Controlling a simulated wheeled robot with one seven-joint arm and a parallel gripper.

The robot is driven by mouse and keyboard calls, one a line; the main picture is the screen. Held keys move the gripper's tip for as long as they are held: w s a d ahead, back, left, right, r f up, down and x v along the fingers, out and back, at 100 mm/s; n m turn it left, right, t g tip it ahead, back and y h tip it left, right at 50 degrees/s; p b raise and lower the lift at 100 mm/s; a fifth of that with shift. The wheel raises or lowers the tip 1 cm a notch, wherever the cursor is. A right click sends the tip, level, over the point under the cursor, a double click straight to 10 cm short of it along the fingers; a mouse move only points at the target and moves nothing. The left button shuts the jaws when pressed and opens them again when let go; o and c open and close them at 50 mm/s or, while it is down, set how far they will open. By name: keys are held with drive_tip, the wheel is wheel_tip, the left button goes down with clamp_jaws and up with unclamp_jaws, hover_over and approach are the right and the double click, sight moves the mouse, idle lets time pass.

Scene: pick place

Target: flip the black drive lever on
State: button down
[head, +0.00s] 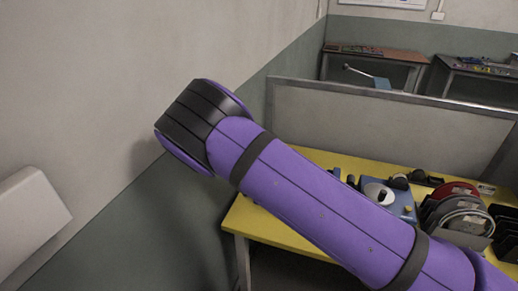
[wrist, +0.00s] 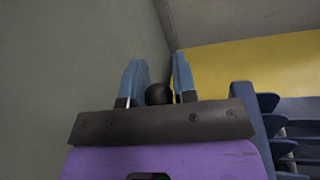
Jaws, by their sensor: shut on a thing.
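In the wrist view my gripper (wrist: 158,72) has its two blue fingers on either side of a dark round knob (wrist: 158,94), shut on it. The knob appears to be the black drive lever's end; a thin dark strip beside the right finger may be its shaft. The lever's base and its on or off position cannot be seen. In the head view my purple arm hides my gripper and part of the table. A blue machine (head: 401,203) with a pale round dial and dark knobs stands on the table, partly behind my arm.
The yellow table (head: 262,226) has a grey panel (head: 390,125) along its back. Round discs in a rack (head: 460,220) stand at the right. Blue stacked shapes (wrist: 268,125) are close on the right in the wrist view. A wall is at the left.

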drive_tip(key=shift+a, duration=0.1)
drive_tip(key=c, duration=0.9)
unclamp_jaws()
drive_tip(key=s, duration=0.3)
drive_tip(key=s+a, duration=0.1)
drive_tip(key=s, duration=0.3)
drive_tip(key=s+f, duration=0.1)
drive_tip(key=s, duration=0.2)
drive_tip(key=shift+s+a, duration=0.3)
drive_tip(key=shift+a, duration=0.05)
